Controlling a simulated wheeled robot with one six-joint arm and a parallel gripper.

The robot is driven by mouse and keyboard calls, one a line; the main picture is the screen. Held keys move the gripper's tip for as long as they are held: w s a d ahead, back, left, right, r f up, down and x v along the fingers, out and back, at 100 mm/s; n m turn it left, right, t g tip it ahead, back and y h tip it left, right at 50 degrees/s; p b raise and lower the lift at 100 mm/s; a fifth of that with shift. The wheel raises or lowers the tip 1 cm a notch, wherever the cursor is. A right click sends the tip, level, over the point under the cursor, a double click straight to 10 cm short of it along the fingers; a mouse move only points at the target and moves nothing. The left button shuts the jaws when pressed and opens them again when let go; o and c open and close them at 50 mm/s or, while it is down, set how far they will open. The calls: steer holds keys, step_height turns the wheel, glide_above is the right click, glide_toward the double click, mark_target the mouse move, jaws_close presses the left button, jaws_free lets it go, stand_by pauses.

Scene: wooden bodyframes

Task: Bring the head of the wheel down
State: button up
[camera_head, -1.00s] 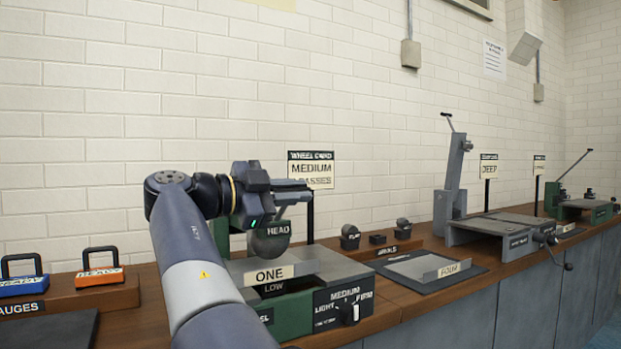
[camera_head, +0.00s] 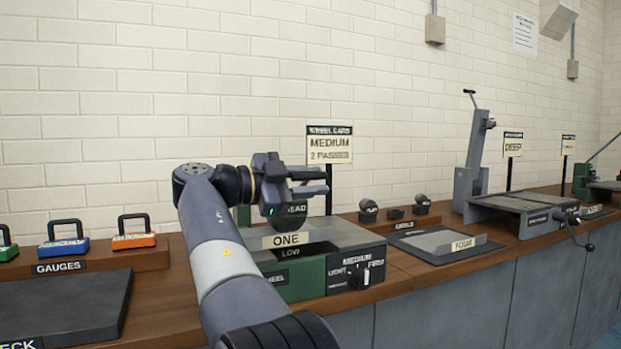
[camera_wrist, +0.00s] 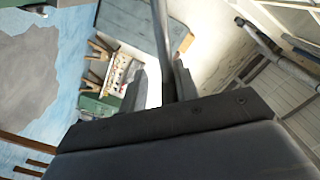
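The wheel machine (camera_head: 300,279) is a green and dark box with a grey top, a plate marked ONE, and labels LOW and WHEEL. Its head (camera_head: 295,209), labelled HEAD, is a dark rounded part above the top, partly hidden by my gripper. My gripper (camera_head: 325,181) is just above and in front of the head, pointing right. Its two fingers are apart, one above the other, with nothing clearly held. In the wrist view the fingers (camera_wrist: 158,85) also stand apart, and a thin dark bar passes between them; I cannot tell what it is.
A dial (camera_head: 359,276) marked LIGHT, MEDIUM, FIRM is on the machine's front. A card (camera_head: 330,145) reads MEDIUM, 2 PASSES. Gauges with handles (camera_head: 134,238) stand at left. A tray marked FOUR (camera_head: 440,243) and a lever machine (camera_head: 474,165) stand at right.

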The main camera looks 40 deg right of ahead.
steer(key=shift+o, duration=0.6)
steer(key=shift+r, duration=0.1)
steer(key=shift+w+a+r, duration=0.1)
steer(key=shift+a, duration=0.2)
steer(key=p+v, duration=0.3)
steer(key=v, duration=0.7)
steer(key=shift+a, duration=0.1)
